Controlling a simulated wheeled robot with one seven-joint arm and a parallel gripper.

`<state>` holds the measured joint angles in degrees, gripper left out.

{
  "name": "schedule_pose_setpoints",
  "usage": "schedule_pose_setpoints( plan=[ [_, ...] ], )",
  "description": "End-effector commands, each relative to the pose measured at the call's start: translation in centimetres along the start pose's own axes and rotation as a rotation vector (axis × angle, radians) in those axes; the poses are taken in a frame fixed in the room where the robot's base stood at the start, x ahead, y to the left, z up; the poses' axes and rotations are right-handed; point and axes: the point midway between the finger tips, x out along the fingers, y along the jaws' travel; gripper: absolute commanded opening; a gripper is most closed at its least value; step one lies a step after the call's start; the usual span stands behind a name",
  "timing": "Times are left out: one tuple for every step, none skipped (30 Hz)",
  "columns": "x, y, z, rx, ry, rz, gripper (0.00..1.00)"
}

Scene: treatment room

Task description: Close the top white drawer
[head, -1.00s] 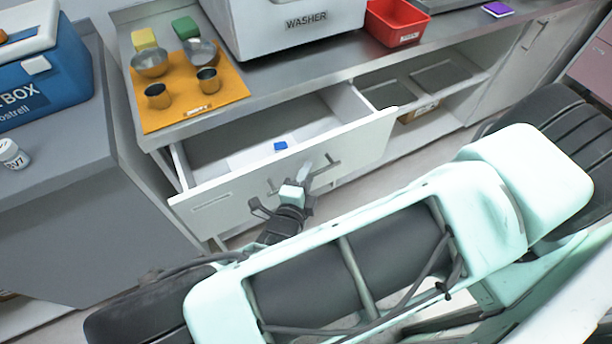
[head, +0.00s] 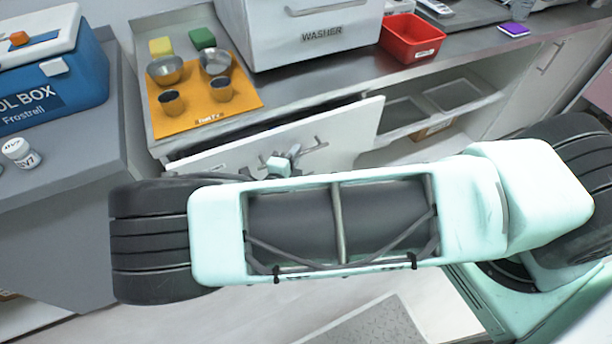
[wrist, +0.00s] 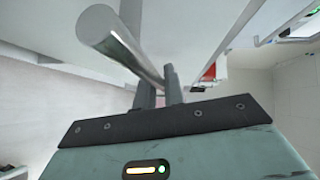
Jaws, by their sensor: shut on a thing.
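The top white drawer (head: 355,132) is under the metal counter in the head view. It is open by a narrow dark gap behind its top edge, and its inside is hidden. Its metal bar handle (wrist: 122,45) runs toward my fingers in the wrist view. My gripper (wrist: 160,85) is shut on this handle, with a dark finger on each side of it. In the head view my gripper (head: 290,157) is at the drawer front, partly hidden by my arm.
On the counter are an orange mat (head: 240,98) with metal cups and bowls, a white washer (head: 300,38) and a red bin (head: 411,40). A blue box (head: 50,85) and a white bottle (head: 20,153) stand on the left cabinet. Open shelves (head: 450,105) are right of the drawer.

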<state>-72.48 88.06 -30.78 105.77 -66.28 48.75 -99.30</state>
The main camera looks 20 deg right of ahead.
Motion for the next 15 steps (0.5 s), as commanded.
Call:
schedule_pose_setpoints(
  plan=[
    [1.0,0.0,0.9,0.005,0.002,0.001,0.0],
    [1.4,-0.1,1.4,0.006,0.002,0.001,0.0],
    [2.0,-0.3,1.9,0.005,0.002,0.0,0.0],
    [2.4,-0.4,2.4,0.005,0.001,0.0,0.0],
    [2.8,-0.6,2.8,0.005,0.001,0.0,0.0],
    [3.3,-0.7,3.3,0.004,0.001,0.0,0.0],
    [3.6,-0.8,3.6,0.004,0.0,0.0,0.0],
    [3.9,-0.9,3.9,0.004,0.001,0.0,0.0],
    [4.3,-1.0,4.3,0.003,0.001,0.0,0.0],
    [4.5,-1.1,4.6,0.003,0.0,0.0,0.0],
    [4.7,-1.2,4.8,0.002,0.0,0.0,0.0],
    [5.0,-1.3,5.0,0.002,0.0,0.0,0.0],
    [5.2,-1.4,5.2,0.002,0.0,0.0,0.0],
    [5.3,-1.4,5.4,0.001,-0.001,0.0,0.0],
    [5.4,-1.5,5.5,0.001,-0.001,0.0,0.0]
  ],
)
